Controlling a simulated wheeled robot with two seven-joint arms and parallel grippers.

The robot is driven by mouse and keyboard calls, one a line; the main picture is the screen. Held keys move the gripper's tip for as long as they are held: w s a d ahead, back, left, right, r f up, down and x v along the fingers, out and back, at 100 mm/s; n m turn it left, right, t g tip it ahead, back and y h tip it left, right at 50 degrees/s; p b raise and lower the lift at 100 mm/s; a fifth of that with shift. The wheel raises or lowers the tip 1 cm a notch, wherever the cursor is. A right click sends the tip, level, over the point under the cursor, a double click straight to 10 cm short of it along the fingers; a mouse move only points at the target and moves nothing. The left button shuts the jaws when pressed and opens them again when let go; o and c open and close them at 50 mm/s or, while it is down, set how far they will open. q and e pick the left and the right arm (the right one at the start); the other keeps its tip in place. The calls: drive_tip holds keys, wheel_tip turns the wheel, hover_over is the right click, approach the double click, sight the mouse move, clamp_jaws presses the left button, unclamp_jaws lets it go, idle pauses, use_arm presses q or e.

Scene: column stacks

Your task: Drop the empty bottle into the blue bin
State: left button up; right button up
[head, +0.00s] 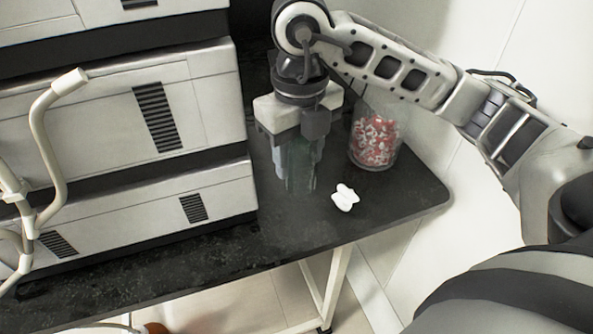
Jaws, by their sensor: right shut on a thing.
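My right gripper (297,165) points down over the dark tabletop, near the right end of the table. It is shut on a see-through greenish bottle (300,167), which shows faintly between the fingers and looks roughly upright. The bottle's upper part is hidden by the gripper. I cannot tell whether its base touches the tabletop. The blue bin is not in view. My left gripper is not in view.
A clear jar (375,140) of red and white pieces stands just right of the gripper. A small white object (344,197) lies in front. Stacked grey instrument units (190,105) stand close on the left. The dark table (400,195) ends at the right, near a pale wall.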

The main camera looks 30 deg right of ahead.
drive_tip(key=w+d+f, duration=0.2)
drive_tip(key=w+f, duration=0.1)
drive_tip(key=f, duration=0.1)
drive_tip(key=w+d+f+p, duration=0.1)
drive_tip(key=w+d+f, duration=0.1)
drive_tip(key=w+f, duration=0.1)
drive_tip(key=w+d+f, duration=0.3)
drive_tip(key=w+f, duration=0.1)
drive_tip(key=w, duration=0.1)
drive_tip(key=shift+w+f, duration=0.2)
drive_tip(key=shift+f, duration=0.15)
drive_tip(key=shift+f+p, duration=0.3)
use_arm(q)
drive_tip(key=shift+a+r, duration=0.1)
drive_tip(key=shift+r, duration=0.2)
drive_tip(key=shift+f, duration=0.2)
use_arm(e)
drive_tip(key=shift+f, duration=0.2)
drive_tip(key=shift+f, duration=0.15)
drive_tip(key=o, duration=1)
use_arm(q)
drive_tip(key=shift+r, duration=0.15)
use_arm(e)
drive_tip(key=shift+o, duration=0.4)
